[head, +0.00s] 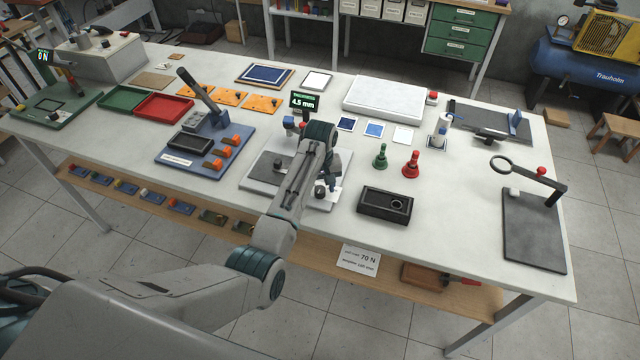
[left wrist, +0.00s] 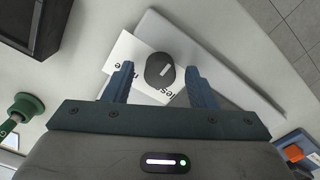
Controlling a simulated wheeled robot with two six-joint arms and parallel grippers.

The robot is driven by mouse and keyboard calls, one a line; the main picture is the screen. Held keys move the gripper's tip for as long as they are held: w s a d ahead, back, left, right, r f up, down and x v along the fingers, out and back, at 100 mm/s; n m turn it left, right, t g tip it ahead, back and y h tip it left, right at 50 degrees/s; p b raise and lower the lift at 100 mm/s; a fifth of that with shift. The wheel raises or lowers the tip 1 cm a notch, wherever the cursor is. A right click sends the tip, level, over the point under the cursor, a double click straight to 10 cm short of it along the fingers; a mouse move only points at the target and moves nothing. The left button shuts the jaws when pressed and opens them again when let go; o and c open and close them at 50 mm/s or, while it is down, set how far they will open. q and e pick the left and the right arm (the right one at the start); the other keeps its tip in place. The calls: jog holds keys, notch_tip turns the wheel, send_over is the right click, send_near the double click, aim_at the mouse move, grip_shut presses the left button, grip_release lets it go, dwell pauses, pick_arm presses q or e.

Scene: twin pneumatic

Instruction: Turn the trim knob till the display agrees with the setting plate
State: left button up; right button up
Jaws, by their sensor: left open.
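The trim knob (left wrist: 160,70) is dark and round with a pale pointer line, on a white printed card (left wrist: 133,55) over a grey base. It also shows in the head view (head: 320,189). My left gripper (left wrist: 160,86) is open in the left wrist view, a blue finger on each side of the knob; I cannot tell whether they touch it. In the head view my arm largely hides this gripper. A small display (head: 303,101) reads 4.5 mm. A setting plate (head: 358,259) at the front edge shows 70 N. Another display (head: 43,57) at far left seems to read 0 N.
A blue fixture with orange blocks (head: 204,150) lies left. Bare table (head: 450,215) lies right of the black box.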

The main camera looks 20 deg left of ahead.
pick_arm(q)
jog(key=shift+f, duration=0.1)
jog(key=shift+c, duration=0.2)
jog(key=c, duration=0.9)
jog(key=shift+m, duration=0.3)
